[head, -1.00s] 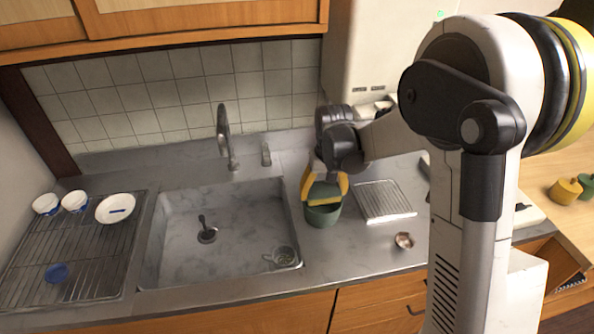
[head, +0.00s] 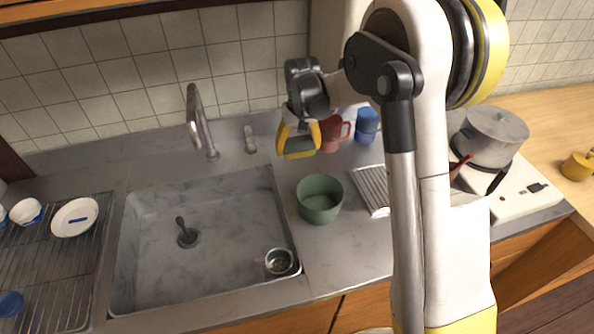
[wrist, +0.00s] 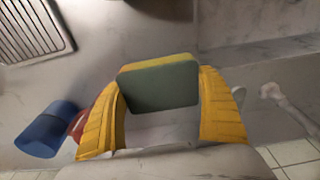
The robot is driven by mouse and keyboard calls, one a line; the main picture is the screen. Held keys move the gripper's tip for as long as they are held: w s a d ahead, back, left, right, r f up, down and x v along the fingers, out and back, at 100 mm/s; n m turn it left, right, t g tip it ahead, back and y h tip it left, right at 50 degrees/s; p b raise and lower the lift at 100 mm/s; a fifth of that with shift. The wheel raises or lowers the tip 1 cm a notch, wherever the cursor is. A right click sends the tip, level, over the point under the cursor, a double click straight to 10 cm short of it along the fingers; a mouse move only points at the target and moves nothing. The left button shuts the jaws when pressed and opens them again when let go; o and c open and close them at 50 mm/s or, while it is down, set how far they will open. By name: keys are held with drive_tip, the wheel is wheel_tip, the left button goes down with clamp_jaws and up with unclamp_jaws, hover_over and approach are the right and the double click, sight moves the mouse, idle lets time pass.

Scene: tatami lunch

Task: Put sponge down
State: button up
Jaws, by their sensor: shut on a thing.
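The sponge (head: 298,145) is yellow with a green side and is held between the yellow fingers of my gripper (head: 298,138). In the head view it is raised above the counter behind the green bowl, to the right of the faucet. In the wrist view the sponge (wrist: 160,84) sits between both fingertips of my gripper (wrist: 162,100), green face toward the camera. Open counter shows around it.
A green bowl (head: 320,200) stands on the counter right of the sink (head: 150,285). A red mug (head: 332,132) and blue cup (head: 367,124) stand close behind my gripper. A ribbed rack (head: 370,190), a faucet (head: 196,118) and a pot (head: 490,138) are nearby.

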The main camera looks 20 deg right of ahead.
sight(299, 145)
wheel_tip(299, 145, down, 9)
drive_tip(key=b, duration=0.2)
drive_tip(key=shift+r+b, duration=0.2)
drive_tip(key=shift+b, duration=0.15)
drive_tip(key=shift+r, duration=0.15)
drive_tip(key=o, duration=1.1)
drive_tip(key=shift+f, duration=0.2)
drive_tip(key=shift+o, duration=0.2)
drive_tip(key=r+p, duration=0.1)
drive_tip(key=r, duration=0.3)
drive_tip(key=s+r+p, duration=0.1)
drive_tip(key=r, duration=0.3)
drive_tip(key=r+p, duration=0.2)
drive_tip(key=r, duration=0.2)
drive_tip(key=shift+s, duration=0.2)
drive_tip(key=s+r+t, duration=0.2)
drive_tip(key=s+r, duration=0.5)
drive_tip(key=s, duration=0.3)
drive_tip(key=s+r+t, duration=0.2)
drive_tip(key=s+r, duration=0.4)
drive_tip(key=s, duration=0.3)
drive_tip(key=s+f+t, duration=0.1)
drive_tip(key=s, duration=0.8)
drive_tip(key=shift+s+f+t, duration=0.2)
drive_tip(key=shift+f+t, duration=0.05)
drive_tip(key=shift+t, duration=0.15)
